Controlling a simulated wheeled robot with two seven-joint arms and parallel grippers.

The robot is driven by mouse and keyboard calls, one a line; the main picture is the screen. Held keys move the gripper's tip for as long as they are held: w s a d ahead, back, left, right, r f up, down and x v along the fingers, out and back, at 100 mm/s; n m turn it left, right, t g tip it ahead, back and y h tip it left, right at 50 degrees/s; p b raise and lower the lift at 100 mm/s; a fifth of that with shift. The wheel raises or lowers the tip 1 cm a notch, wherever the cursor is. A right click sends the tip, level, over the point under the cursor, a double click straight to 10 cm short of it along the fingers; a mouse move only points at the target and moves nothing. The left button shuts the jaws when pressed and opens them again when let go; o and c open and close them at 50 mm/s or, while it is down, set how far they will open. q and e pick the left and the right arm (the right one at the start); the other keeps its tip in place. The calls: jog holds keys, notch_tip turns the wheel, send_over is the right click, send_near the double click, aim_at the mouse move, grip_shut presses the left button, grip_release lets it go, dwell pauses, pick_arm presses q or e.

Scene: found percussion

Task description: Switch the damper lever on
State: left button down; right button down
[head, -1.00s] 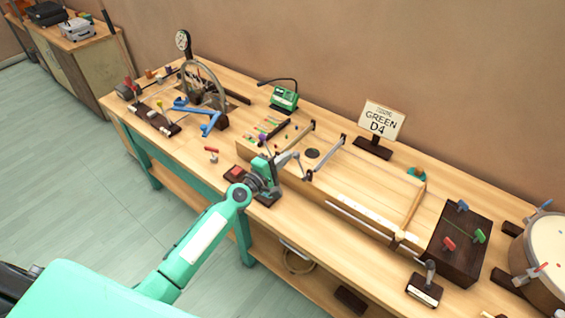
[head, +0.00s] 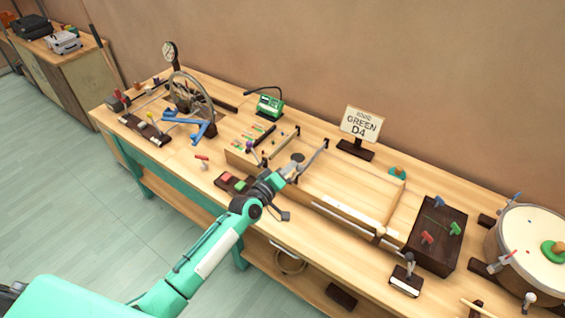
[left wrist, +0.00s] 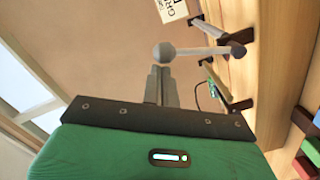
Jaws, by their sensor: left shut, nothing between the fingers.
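A grey lever with a round ball end (left wrist: 163,53) shows in the left wrist view, its rod running right to a dark pivot (left wrist: 238,51). I take it for the damper lever; no label on it is readable. My left gripper (left wrist: 161,72) is shut and empty, its fingertips right at the ball. I cannot tell whether they touch it. In the head view my left gripper (head: 287,174) is over the near side of the long wooden box (head: 345,190) and hides most of this lever. My right gripper is in neither view.
A small labelled base with an upright knobbed lever (head: 406,277) stands near the table's front edge. A dark box with coloured handles (head: 437,237) and a drum (head: 530,245) are at the right. A sign (head: 361,124) stands behind. A blue-handled wheel device is at the left.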

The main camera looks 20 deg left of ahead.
pick_arm(q)
jog(key=shift+s+d+f+m, duration=0.15)
jog(key=shift+d+m, duration=0.05)
jog(key=shift+d, duration=0.2)
jog(key=shift+s+d+f+m, duration=0.1)
jog(key=shift+s+d+m, duration=0.1)
jog(key=shift+d, duration=0.15)
jog(key=shift+d, duration=0.1)
